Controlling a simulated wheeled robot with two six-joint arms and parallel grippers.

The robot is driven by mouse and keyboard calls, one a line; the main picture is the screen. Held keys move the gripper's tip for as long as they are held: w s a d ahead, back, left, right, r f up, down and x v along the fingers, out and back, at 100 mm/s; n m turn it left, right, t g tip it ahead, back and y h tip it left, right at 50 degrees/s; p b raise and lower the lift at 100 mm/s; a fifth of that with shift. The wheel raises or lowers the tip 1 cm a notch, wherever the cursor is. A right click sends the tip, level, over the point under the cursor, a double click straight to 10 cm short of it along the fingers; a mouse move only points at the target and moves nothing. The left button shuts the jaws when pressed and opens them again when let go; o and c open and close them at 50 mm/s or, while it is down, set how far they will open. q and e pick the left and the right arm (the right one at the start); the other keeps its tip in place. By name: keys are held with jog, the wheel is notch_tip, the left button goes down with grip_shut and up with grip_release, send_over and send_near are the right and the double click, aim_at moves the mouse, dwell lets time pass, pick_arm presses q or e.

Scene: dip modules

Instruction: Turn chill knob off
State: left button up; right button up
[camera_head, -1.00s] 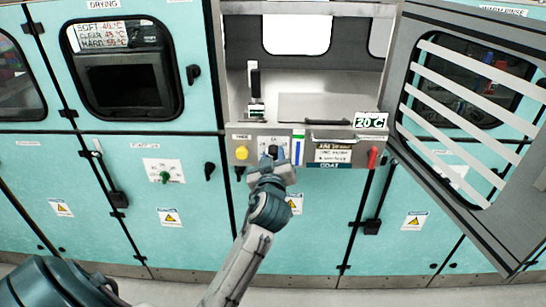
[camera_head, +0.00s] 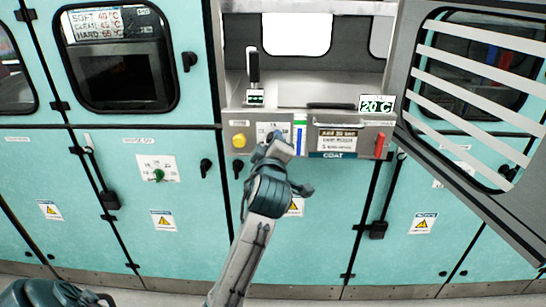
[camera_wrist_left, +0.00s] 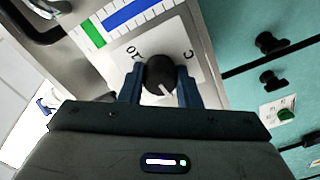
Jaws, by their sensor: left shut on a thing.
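The chill knob (camera_wrist_left: 160,72) is a round black knob with a white pointer line, on a white dial plate (camera_wrist_left: 190,45) with partly visible markings, in the left wrist view. My left gripper (camera_wrist_left: 160,88) has its two blue fingers on either side of the knob and is shut on it. In the head view my left gripper (camera_head: 273,143) is against the steel front panel (camera_head: 258,118) and hides the knob. The right gripper is not in view.
A yellow button (camera_head: 239,141) is left of the gripper, and a red handle (camera_head: 380,146) is at the panel's right end. A "20 C" display (camera_head: 376,104) sits above. A barred door (camera_head: 470,120) stands open at right. A black lever (camera_head: 254,70) stands behind the panel.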

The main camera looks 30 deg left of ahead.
pick_arm(q)
jog(key=shift+f+n+b, duration=0.2)
jog(key=shift+n+b, duration=0.6)
jog(key=shift+n, duration=0.1)
jog(key=shift+r+n+b, duration=0.1)
jog(key=shift+n+b, duration=0.85)
jog(key=shift+n, duration=0.25)
jog(key=shift+r+n+b, duration=0.1)
jog(key=shift+n+b, duration=0.2)
jog(key=shift+n, duration=0.1)
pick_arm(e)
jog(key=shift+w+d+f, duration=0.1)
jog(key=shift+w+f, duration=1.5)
pick_arm(q)
jog(key=o, duration=1)
